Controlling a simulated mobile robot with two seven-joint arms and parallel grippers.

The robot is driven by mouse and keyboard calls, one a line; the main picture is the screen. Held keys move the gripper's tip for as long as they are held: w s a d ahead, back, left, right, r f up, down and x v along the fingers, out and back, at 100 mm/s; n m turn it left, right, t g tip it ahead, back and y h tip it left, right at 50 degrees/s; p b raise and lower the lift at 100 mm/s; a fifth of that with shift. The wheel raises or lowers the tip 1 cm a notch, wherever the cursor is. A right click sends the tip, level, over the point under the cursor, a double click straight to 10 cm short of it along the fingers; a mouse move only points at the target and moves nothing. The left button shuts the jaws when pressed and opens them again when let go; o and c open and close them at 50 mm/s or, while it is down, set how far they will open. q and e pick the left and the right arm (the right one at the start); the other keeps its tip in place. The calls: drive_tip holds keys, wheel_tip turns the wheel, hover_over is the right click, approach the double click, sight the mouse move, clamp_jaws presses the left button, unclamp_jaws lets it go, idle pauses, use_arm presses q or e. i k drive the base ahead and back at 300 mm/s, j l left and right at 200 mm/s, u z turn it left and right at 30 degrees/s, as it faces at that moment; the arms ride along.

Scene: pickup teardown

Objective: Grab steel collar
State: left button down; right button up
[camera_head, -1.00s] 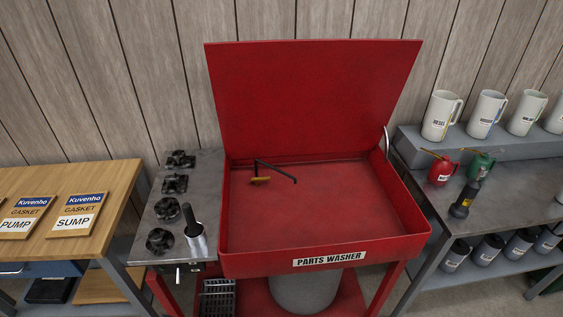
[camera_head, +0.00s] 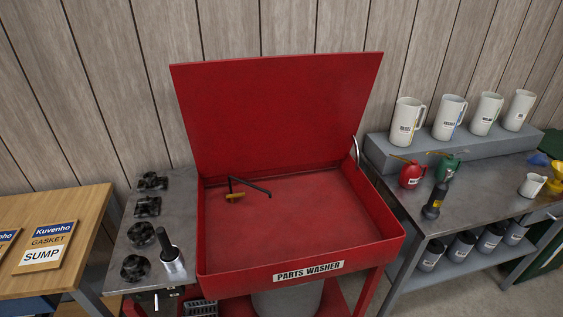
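Nothing in the head view can be clearly made out as a steel collar. Several dark metal parts (camera_head: 148,207) are lined up on the same bench. Neither of my grippers is in view.
The washer's lid is raised; its basin holds a black bent rod with a yellowish brush (camera_head: 235,195). A wooden table (camera_head: 85,215) with gasket boxes (camera_head: 48,244) is at left.

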sight(135, 267)
drive_tip(key=u, duration=1.3)
